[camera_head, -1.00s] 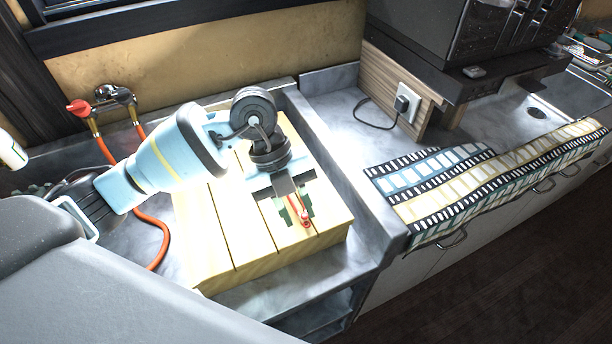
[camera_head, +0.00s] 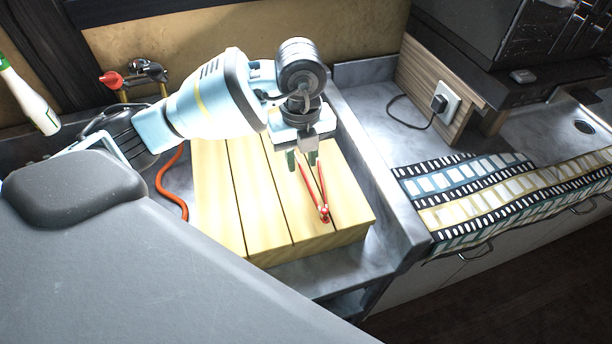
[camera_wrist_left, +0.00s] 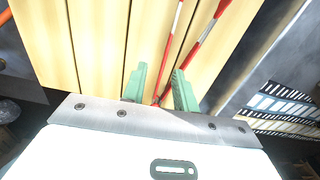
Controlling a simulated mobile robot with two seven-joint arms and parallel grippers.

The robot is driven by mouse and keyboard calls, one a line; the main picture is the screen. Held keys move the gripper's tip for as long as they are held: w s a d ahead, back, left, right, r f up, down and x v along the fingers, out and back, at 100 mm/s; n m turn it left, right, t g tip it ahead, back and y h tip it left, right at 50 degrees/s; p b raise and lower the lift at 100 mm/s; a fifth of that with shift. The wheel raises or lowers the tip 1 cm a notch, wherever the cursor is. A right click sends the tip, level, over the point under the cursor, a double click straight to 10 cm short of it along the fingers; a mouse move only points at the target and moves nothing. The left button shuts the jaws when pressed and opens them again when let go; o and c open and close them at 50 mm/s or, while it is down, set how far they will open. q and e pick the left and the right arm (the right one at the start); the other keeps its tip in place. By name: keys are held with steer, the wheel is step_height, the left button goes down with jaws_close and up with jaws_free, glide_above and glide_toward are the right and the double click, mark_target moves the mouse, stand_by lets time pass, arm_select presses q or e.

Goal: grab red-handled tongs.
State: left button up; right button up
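The red tongs (camera_head: 322,200) lie over the pale wooden slatted board (camera_head: 225,215), their joined end near the board's front edge and their two arms spreading toward the back. Red and whitish sections of the arms show in the left wrist view (camera_wrist_left: 205,38). My left gripper (camera_head: 302,160) points down at the far part of the tongs. Its green fingers are apart in the left wrist view (camera_wrist_left: 160,75), with the tongs' joined end seen between them. I cannot tell whether a finger touches the tongs. My right gripper is not in view.
The board sits in a grey recess with a raised rim (camera_head: 385,200) on its right. An orange hose (camera_head: 168,185) and a red-knobbed valve (camera_head: 112,78) are at the left. A film-strip cloth (camera_head: 470,195) covers the right counter. A white bottle (camera_head: 28,95) stands upper left.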

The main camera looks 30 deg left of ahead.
arm_select(q)
steer(key=f, duration=0.5)
steer(key=shift+w+d, duration=0.15)
steer(key=shift+w, duration=0.2)
jaws_close()
